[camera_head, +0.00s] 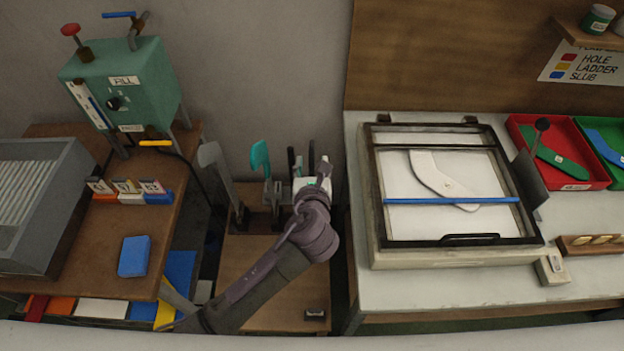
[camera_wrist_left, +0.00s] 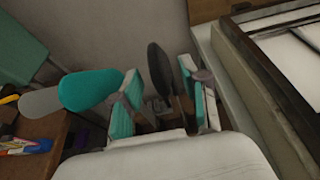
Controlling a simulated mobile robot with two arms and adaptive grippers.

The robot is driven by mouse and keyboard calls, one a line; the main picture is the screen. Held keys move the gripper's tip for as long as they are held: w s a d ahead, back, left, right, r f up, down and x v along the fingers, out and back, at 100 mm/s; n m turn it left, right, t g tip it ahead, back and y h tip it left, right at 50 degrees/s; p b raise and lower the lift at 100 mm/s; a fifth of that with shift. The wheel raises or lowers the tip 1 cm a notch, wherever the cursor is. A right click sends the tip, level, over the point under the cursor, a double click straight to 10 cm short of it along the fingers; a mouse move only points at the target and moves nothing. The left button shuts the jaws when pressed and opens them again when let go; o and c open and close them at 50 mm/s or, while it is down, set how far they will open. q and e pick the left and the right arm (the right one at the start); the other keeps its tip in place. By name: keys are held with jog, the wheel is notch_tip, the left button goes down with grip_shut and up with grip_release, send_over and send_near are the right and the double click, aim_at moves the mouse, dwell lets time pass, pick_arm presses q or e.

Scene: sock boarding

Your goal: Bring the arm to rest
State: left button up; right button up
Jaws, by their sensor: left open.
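My left arm reaches in from the lower left of the head view. Its gripper (camera_head: 316,178) is over the small wooden stand (camera_head: 262,262) between the two work surfaces. In the left wrist view the gripper (camera_wrist_left: 160,88) is open, with its two teal-padded fingers apart. A dark paddle-shaped form (camera_wrist_left: 158,68) shows between the fingers; I cannot tell whether they touch it or how far beyond them it is. A teal form (camera_wrist_left: 90,90) and a grey form (camera_wrist_left: 42,102) stand to the left. My right gripper is not in view.
A lit light box (camera_head: 455,255) holding a white flat form stands on the right table, with red (camera_head: 597,178) and green trays beyond. A green machine (camera_head: 140,75), a grey bin (camera_head: 62,205) and a blue block (camera_head: 134,256) are on the left.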

pick_arm(q)
jog(key=v, duration=0.9)
jog(key=a+f+n+g, duration=0.35)
jog(key=f+n, duration=0.25)
jog(key=f, duration=1.3)
jog(key=s+a+f+n+g, duration=0.2)
jog(key=s+a+f+n, duration=0.15)
jog(key=f, duration=0.45)
jog(key=s+a+f+n+g, duration=0.2)
jog(key=s+a+f+n, duration=0.15)
jog(key=f, duration=0.45)
jog(key=s+a+f+n+g, duration=0.2)
jog(key=s+a+f+n, duration=0.2)
jog(key=s+n, duration=0.3)
jog(key=s+a+f+n+g, duration=0.1)
jog(key=s+a+f+n, duration=0.3)
jog(key=s, duration=0.8)
jog(key=s+a+f+n+g, duration=0.2)
jog(key=s+a+f+n, duration=0.3)
jog(key=s+f+n, duration=0.4)
jog(key=shift+s+f+n+g, duration=0.25)
jog(key=shift+s+n+g, duration=0.1)
jog(key=shift+s, duration=0.5)
notch_tip(320, 180, down, 9)
jog(key=b, duration=0.9)
jog(key=shift+f, duration=0.15)
